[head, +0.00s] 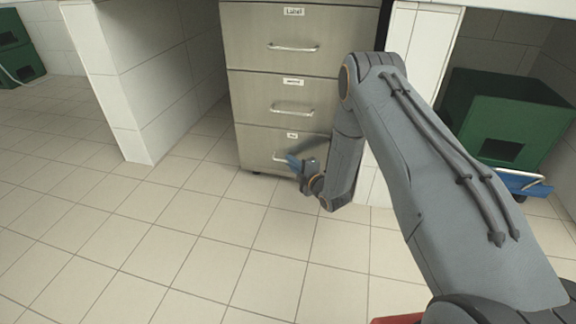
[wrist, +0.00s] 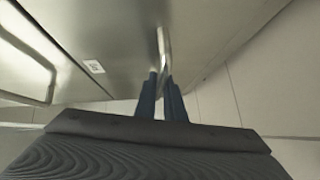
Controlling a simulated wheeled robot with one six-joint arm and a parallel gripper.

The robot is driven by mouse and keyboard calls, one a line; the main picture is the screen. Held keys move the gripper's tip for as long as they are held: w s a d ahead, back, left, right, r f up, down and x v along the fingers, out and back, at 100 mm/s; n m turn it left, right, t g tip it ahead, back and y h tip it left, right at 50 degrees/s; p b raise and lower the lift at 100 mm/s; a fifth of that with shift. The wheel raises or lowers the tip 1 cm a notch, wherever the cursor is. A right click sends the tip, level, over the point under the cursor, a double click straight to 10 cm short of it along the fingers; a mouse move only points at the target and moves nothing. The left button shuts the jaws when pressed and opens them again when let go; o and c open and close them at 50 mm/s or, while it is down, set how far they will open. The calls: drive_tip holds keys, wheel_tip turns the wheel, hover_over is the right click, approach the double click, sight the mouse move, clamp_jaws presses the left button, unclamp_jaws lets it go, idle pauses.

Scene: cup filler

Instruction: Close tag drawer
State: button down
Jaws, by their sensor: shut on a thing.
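A metal cabinet with three stacked drawers stands at the top middle of the head view. Its bottom drawer (head: 258,143) has a small label (head: 292,135) too small to read, so I cannot tell by name that it is the tag drawer. Its front looks about flush with the drawers above. My gripper (head: 296,163) is at this drawer's bar handle (head: 279,156), with its blue fingers shut on it. In the wrist view the fingers (wrist: 161,82) close around the end-on handle (wrist: 163,48), beside a white label (wrist: 94,67). My arm hides the drawer's right side.
The top drawer (head: 256,45) and middle drawer (head: 255,97) look shut. White tiled walls (head: 130,90) stand on both sides. The tiled floor (head: 180,240) in front is clear.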

drive_tip(key=shift+w+d, duration=0.15)
drive_tip(key=shift+w, duration=0.05)
drive_tip(key=c, duration=1.8)
unclamp_jaws()
drive_tip(key=shift+c, duration=0.2)
drive_tip(key=shift+w+r, duration=0.1)
drive_tip(key=shift+r, duration=0.1)
drive_tip(key=f+p+v, duration=0.1)
drive_tip(key=p+v, duration=0.3)
drive_tip(key=v, duration=0.4)
drive_tip(key=shift+r, duration=0.15)
